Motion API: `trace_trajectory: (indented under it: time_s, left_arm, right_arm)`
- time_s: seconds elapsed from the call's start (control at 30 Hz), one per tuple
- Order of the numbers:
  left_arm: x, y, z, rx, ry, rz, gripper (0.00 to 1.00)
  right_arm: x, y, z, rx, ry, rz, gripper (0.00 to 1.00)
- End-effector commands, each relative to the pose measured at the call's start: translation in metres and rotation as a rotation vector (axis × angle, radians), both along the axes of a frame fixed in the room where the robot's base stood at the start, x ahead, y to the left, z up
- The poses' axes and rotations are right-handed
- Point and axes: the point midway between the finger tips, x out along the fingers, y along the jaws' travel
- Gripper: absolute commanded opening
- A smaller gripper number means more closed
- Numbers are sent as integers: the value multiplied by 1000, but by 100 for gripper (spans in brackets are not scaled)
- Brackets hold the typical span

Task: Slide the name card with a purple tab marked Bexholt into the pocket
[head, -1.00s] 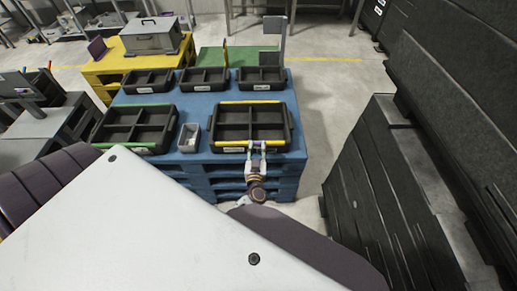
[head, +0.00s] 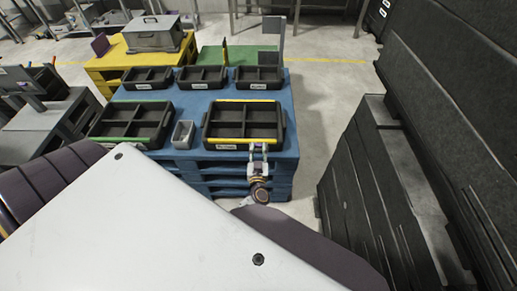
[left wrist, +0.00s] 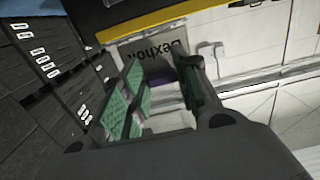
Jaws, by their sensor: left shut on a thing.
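The name card (left wrist: 152,50) is a grey plate that reads Bexholt upside down in the left wrist view. A strip of purple (left wrist: 181,62) shows at its edge, between my fingers. My left gripper (left wrist: 160,100), with green pads, is shut on the card. In the head view my left gripper (head: 258,157) is at the front of the large black tray (head: 243,139) with yellow rims, right of its white label (head: 228,147). The card is too small to make out there. I cannot tell whether it is in a pocket. My right gripper is out of view.
The tray stands on a blue pallet stack (head: 195,157). A green-rimmed tray (head: 128,143), a small grey bin (head: 183,134) and three labelled trays at the back (head: 260,86) share it. Tall dark containers (head: 395,190) stand to the right, with floor between.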

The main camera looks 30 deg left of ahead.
Motion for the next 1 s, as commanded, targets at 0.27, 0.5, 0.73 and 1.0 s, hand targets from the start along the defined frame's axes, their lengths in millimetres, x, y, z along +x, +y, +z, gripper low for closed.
trace_trajectory:
  time_s: [0.27,0.5,0.73,1.0]
  left_arm:
    - [2,1,-1,1,-1,0,18]
    - [5,3,-3,1,-1,0,18]
    - [9,6,-6,0,0,0,18]
    - [13,8,-9,0,0,0,18]
  right_arm:
    - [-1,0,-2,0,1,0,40]
    - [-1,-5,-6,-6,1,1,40]
    - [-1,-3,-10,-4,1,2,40]
    - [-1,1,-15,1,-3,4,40]
